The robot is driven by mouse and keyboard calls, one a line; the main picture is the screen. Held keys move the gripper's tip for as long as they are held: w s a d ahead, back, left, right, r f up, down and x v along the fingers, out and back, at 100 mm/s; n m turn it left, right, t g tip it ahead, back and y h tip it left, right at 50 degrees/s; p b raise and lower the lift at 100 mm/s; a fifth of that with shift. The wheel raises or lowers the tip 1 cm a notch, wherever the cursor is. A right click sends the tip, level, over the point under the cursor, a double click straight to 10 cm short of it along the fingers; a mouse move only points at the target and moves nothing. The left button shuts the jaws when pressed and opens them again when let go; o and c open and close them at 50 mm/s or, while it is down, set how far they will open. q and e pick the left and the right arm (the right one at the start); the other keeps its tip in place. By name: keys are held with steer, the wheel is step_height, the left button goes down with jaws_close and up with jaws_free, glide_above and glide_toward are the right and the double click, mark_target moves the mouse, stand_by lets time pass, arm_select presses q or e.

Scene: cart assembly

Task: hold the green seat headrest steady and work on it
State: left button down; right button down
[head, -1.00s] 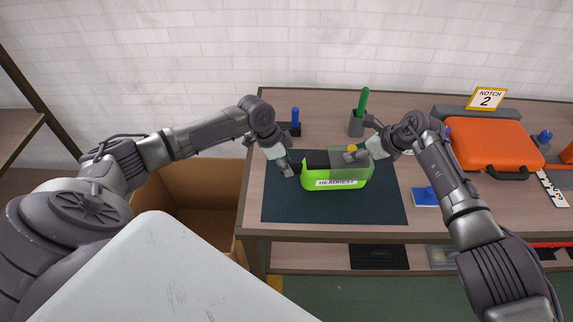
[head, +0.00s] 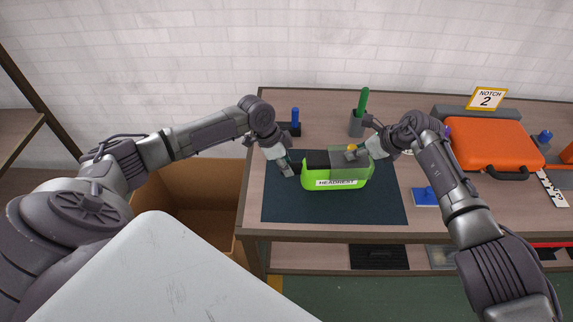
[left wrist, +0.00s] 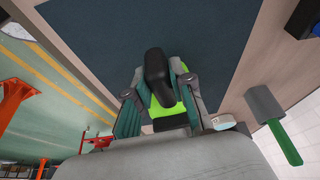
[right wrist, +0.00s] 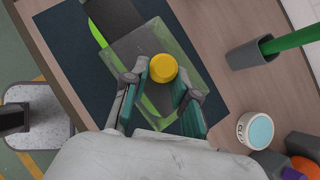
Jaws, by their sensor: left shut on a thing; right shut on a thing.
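The green headrest (head: 335,182), with its label facing front and a dark top, rests upright on the dark mat (head: 385,208). My left gripper (head: 288,167) is at its left end. In the left wrist view its fingers are closed around the dark and green end of the headrest (left wrist: 163,100). A see-through plate or cover (right wrist: 150,45) with a yellow knob (right wrist: 163,68) lies over the right part of the headrest. My right gripper (right wrist: 160,90) has its fingers on either side of that knob. How the cover touches the headrest is unclear.
A grey cup with a green-handled tool (head: 358,125) stands behind the mat, near a blue-handled tool (head: 295,122). An orange case (head: 490,145), a "NOTCH 2" sign (head: 487,98) and a blue block (head: 424,196) are to the right. The mat's front is clear.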

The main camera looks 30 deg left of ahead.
steer(key=shift+r, duration=0.3)
step_height(320, 180, up, 9)
stand_by(0.9)
arm_select(q)
steer(key=c, duration=0.9)
jaws_free()
steer(key=v, duration=1.2)
